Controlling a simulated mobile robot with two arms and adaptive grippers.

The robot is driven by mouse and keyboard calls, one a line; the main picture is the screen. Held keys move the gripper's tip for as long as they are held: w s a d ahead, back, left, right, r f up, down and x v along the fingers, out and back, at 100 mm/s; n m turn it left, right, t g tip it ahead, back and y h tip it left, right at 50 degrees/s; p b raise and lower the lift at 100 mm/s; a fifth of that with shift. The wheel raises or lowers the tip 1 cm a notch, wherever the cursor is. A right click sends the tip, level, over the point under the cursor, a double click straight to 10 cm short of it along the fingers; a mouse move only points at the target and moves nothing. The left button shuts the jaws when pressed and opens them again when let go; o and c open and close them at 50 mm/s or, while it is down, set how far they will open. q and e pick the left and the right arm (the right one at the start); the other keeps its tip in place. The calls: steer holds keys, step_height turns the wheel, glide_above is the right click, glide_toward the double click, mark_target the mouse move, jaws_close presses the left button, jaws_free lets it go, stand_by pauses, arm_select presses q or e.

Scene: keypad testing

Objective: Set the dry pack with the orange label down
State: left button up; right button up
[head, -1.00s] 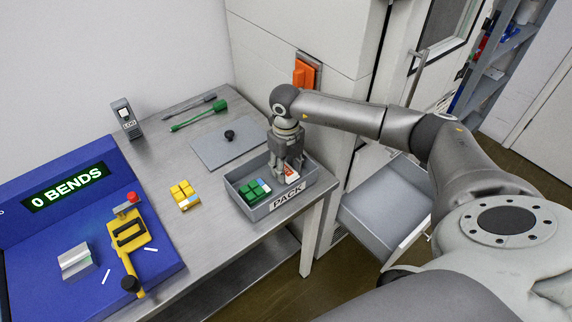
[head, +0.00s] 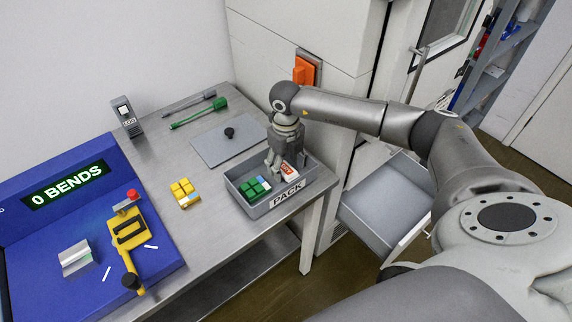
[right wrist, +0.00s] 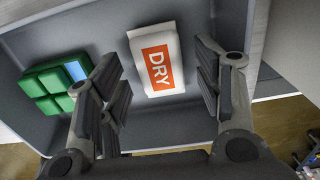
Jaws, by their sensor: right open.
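The dry pack (right wrist: 157,60), white with an orange label reading DRY, lies in the grey PACK tray (head: 287,199). It also shows in the head view (head: 289,170), partly hidden by my gripper. My right gripper (right wrist: 160,105) is open, with a finger on each side of the pack and a gap to both. In the head view my right gripper (head: 281,167) is low over the tray. A green keypad (head: 254,189) lies in the tray to the left of the pack; it also shows in the right wrist view (right wrist: 58,83). My left gripper is not in view.
A yellow keypad (head: 184,192) lies on the metal table left of the tray. A grey lid with a black knob (head: 229,133) lies behind the tray. The blue bend tester (head: 40,225) stands at left. An open drawer (head: 385,205) is right of the table.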

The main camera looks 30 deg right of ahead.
mark_target(286, 168)
step_height(286, 168, up, 12)
steer(key=b, duration=0.2)
steer(key=shift+f, duration=0.2)
